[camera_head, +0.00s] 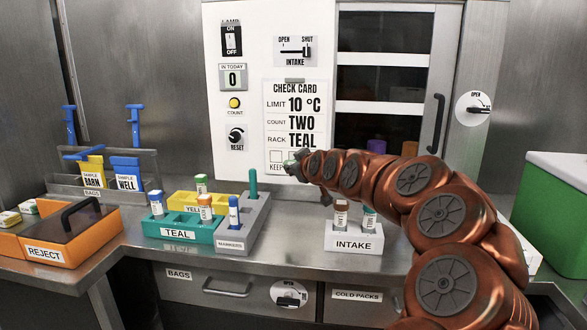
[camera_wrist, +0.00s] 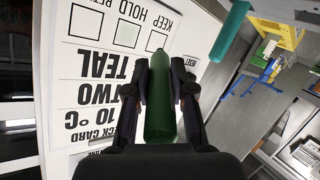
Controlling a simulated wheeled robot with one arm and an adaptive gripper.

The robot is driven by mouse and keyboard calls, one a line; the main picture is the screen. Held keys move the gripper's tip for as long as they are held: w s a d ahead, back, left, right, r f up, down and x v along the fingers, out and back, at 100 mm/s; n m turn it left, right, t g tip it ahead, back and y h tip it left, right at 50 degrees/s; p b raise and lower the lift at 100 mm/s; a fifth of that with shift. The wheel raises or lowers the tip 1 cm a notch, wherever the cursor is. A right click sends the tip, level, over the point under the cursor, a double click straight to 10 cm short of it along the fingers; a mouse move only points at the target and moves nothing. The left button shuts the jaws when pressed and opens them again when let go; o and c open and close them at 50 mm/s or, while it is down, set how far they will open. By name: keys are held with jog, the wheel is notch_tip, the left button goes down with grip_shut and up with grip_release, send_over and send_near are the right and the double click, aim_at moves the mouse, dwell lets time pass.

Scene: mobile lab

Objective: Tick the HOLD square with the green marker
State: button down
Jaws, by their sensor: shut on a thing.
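My gripper (camera_wrist: 160,95) is shut on the green marker (camera_wrist: 160,110), whose tip points at the check card. The card (camera_head: 293,110) hangs on the white panel and shows upside down in the wrist view (camera_wrist: 95,60). Its row of squares shows there: the HOLD square (camera_wrist: 127,33) is in the middle, the KEEP square (camera_wrist: 157,41) to its right, and a third to its left. The visible squares look blank. The marker tip overlaps the lower edge of the KEEP square; whether it touches the card I cannot tell. In the head view my gripper (camera_head: 297,163) covers part of the row.
The marker rack (camera_head: 232,236) holds a blue marker (camera_head: 234,212) and a teal one (camera_head: 253,182). The teal rack (camera_head: 178,234), yellow rack (camera_head: 190,200) and intake rack (camera_head: 353,243) stand on the counter below. The window's door handle (camera_head: 436,122) is right of the card.

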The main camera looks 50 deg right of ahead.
jog(key=shift+w+d+p, duration=0.25)
jog(key=shift+w+d, duration=0.35)
jog(key=shift+d, duration=0.35)
jog(key=shift+w+d+p, duration=0.25)
jog(key=shift+w+d, duration=0.3)
jog(key=shift+d, duration=0.35)
jog(key=shift+w+d+p, duration=0.45)
jog(key=shift+w+d, duration=0.1)
jog(key=shift+d, duration=0.15)
jog(key=shift+s, duration=0.15)
jog(key=s+d+b, duration=0.2)
jog(key=s, duration=0.1)
jog(key=shift+d+f, duration=0.1)
jog(key=shift+b, duration=0.3)
jog(key=w+a, duration=0.2)
jog(key=w, duration=0.1)
jog(key=shift+w+a, duration=0.15)
dwell(0.3)
jog(key=shift+b, duration=0.3)
